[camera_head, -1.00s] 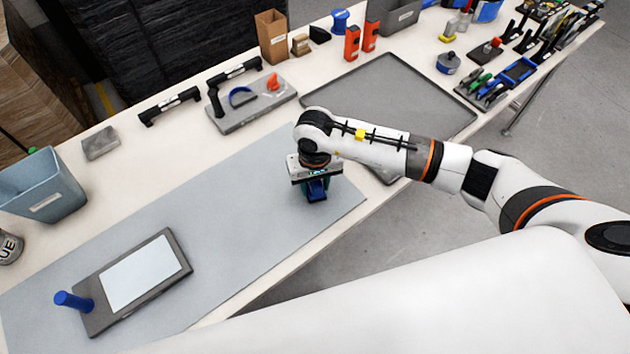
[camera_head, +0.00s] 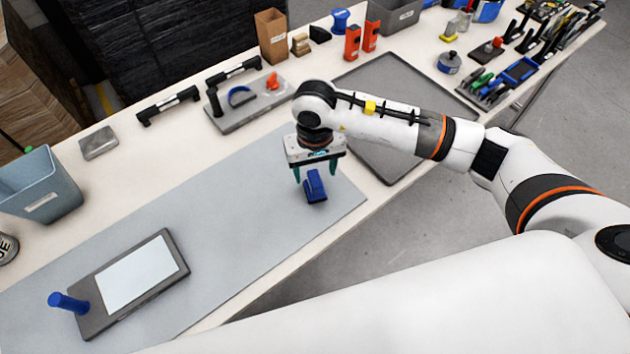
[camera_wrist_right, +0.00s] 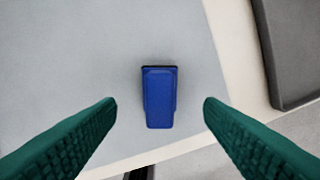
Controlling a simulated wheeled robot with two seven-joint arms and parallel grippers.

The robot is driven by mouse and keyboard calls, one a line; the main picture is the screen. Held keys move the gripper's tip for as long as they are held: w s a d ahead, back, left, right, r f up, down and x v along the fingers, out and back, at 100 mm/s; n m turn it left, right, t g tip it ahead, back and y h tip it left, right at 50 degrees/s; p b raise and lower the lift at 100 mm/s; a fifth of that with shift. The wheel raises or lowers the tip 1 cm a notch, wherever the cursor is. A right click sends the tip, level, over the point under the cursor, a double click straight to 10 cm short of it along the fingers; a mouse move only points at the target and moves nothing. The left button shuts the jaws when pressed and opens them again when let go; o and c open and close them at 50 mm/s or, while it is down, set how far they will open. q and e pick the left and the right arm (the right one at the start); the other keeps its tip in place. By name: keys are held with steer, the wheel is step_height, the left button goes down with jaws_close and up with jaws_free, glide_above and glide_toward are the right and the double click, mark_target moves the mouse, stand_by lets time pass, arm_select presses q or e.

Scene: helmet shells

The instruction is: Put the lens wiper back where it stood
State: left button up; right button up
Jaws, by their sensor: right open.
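The blue block-like piece, which I take for the lens wiper (camera_head: 315,189), rests on the grey-blue mat (camera_head: 235,205) near the mat's right end. In the right wrist view the wiper (camera_wrist_right: 159,98) lies centred between the fingers, with clear gaps on both sides. My right gripper (camera_head: 317,175) is open and empty above the wiper, its green fingers pointing down; the fingers also show in the right wrist view (camera_wrist_right: 160,103). My left gripper is not in view.
A grey frame with a pale panel (camera_head: 137,274) and a blue cylinder (camera_head: 68,302) lie at the mat's left. A dark tray (camera_head: 390,165) is right of the gripper. A grey fixture (camera_head: 248,103), bar handles (camera_head: 169,105) and a blue-grey bin (camera_head: 40,187) stand behind. The middle of the mat is clear.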

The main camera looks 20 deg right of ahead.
mark_target(315, 178)
step_height(315, 178, up, 6)
steer(key=shift+r+b, duration=0.1)
steer(key=shift+b, duration=0.4)
